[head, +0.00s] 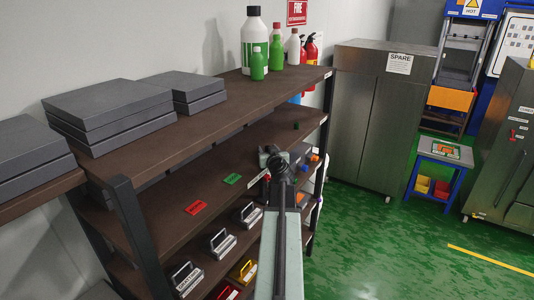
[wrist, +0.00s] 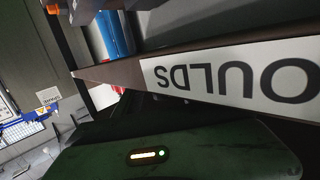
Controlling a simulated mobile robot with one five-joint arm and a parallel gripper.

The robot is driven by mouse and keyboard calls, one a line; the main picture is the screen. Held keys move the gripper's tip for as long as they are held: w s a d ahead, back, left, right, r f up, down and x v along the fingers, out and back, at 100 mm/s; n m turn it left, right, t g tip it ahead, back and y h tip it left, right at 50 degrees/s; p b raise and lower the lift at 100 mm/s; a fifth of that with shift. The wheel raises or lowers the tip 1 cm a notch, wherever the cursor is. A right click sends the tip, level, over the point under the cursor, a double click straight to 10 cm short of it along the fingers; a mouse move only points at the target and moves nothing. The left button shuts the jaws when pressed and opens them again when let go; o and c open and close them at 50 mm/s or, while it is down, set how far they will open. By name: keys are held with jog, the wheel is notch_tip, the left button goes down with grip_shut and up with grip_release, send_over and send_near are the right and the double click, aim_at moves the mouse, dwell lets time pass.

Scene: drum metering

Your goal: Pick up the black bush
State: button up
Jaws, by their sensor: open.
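I cannot make out the black bush for sure in either view. A small dark green or black piece (head: 296,125) stands on the second shelf, too small to identify. My gripper (head: 272,156) is at the far end of my arm, in front of the rack's right part, and is open. My arm hides part of the shelves behind it. In the wrist view the fingertips do not show clearly, and nothing is seen held.
The brown rack (head: 230,105) has grey boxes (head: 110,110) and bottles (head: 254,45) on top. A red plate (head: 197,208), a green plate (head: 232,179) and handled blocks lie lower. A shelf-edge label (wrist: 235,80) and a blue cylinder (wrist: 115,35) are close.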

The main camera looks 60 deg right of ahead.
jog(key=shift+s+r, duration=0.1)
jog(key=shift+c, duration=1)
grip_shut()
notch_tip(320, 180, up, 10)
jog(key=p, duration=1)
jog(key=shift+a+r, duration=0.1)
jog(key=shift+r, duration=0.05)
jog(key=shift+f, duration=0.2)
